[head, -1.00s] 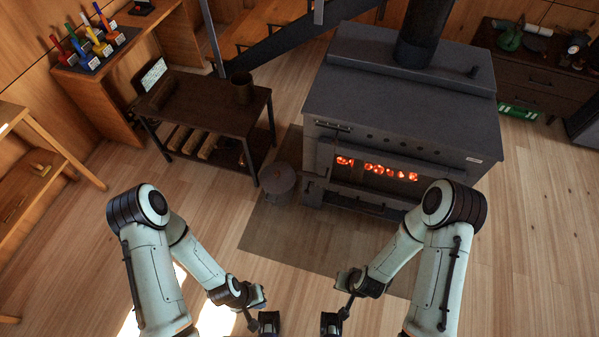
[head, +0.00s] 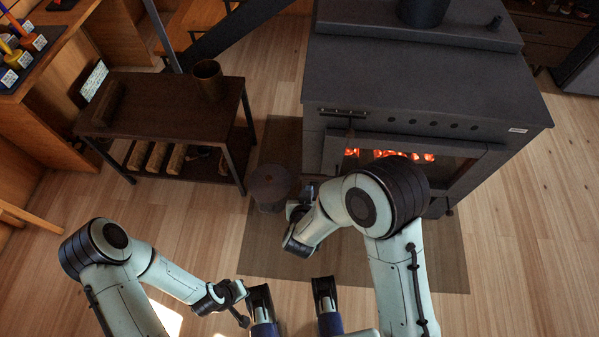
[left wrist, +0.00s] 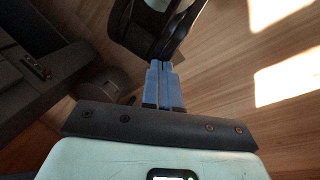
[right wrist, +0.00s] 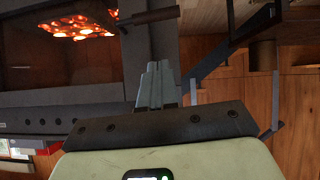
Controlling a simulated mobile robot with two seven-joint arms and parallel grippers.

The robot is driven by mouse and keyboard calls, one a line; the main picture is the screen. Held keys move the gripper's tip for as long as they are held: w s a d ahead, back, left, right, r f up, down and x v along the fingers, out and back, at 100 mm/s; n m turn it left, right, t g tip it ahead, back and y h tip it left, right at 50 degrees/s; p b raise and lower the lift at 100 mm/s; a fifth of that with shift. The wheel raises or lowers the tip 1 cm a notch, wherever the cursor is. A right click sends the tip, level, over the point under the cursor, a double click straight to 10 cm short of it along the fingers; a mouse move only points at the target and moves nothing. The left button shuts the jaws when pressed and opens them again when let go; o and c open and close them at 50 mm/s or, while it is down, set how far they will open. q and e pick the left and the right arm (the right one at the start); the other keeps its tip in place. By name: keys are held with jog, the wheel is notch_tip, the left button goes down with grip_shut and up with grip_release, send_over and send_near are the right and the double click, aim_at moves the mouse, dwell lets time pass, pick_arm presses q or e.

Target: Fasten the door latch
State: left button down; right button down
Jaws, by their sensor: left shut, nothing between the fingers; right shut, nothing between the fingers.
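The dark stove (head: 420,75) has a front door with a window (head: 465,164) onto glowing coals. The door looks closed or nearly so. In the right wrist view, a dark bar handle (right wrist: 150,17), likely the latch, lies across the stove front beside the window (right wrist: 60,70). My right gripper (head: 299,208) is in front of the door's left side, partly hidden by its own arm. Its shut, empty fingers (right wrist: 153,66) appear apart from the handle. My left gripper (head: 242,305) is low at left; its blue fingers (left wrist: 160,68) are shut, empty.
A lidded metal bucket (head: 269,188) stands close to the left of the stove, near my right gripper. A dark side table (head: 150,118) with logs below stands farther left. A mat (head: 270,250) covers the floor before the stove. The floor at right is clear.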

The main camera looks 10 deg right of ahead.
aim_at(310, 178)
pick_arm(q)
jog(key=shift+w+a+f, duration=0.15)
jog(key=shift+w+f, duration=0.1)
jog(key=shift+w, duration=0.05)
pick_arm(e)
jog(key=shift+w+a+r, duration=0.25)
jog(key=shift+w, duration=0.1)
jog(key=shift+f, duration=0.1)
